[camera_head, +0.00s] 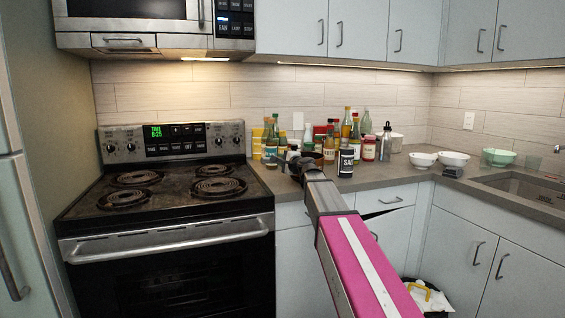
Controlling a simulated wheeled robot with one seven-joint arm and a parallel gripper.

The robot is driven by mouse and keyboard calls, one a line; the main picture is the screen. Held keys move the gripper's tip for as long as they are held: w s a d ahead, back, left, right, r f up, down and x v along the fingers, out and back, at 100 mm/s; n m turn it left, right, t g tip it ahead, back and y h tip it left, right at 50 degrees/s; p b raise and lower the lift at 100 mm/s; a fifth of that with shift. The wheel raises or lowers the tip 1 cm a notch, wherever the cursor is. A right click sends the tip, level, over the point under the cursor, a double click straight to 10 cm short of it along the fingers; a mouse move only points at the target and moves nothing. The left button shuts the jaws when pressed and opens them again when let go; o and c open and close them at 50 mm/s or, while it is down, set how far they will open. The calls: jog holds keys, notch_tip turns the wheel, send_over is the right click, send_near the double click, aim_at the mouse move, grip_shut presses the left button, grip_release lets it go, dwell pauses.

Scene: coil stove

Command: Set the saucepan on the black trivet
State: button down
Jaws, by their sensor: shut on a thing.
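My arm reaches from the bottom right to the counter beside the stove, and my gripper (304,168) is at its far end, dark and small. It is shut on a dark thing, which I take to be the saucepan; its shape is mostly hidden by the gripper and wrist. This end is over the counter's left part, in front of the bottles. I cannot make out the black trivet with certainty. A small dark flat-looking object (452,172) lies on the counter near the sink, too small to identify.
The coil stove (165,190) stands left, its burners bare. Several bottles and jars (355,125) crowd the back counter, with a black jar (346,162) close right of my gripper. White bowls (453,158) and a green bowl (498,157) stand right, near the sink (530,187).

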jog(key=shift+f, duration=0.25)
jog(key=c, duration=0.9)
grip_release()
jog(key=shift+f, duration=0.1)
jog(key=v, duration=1.2)
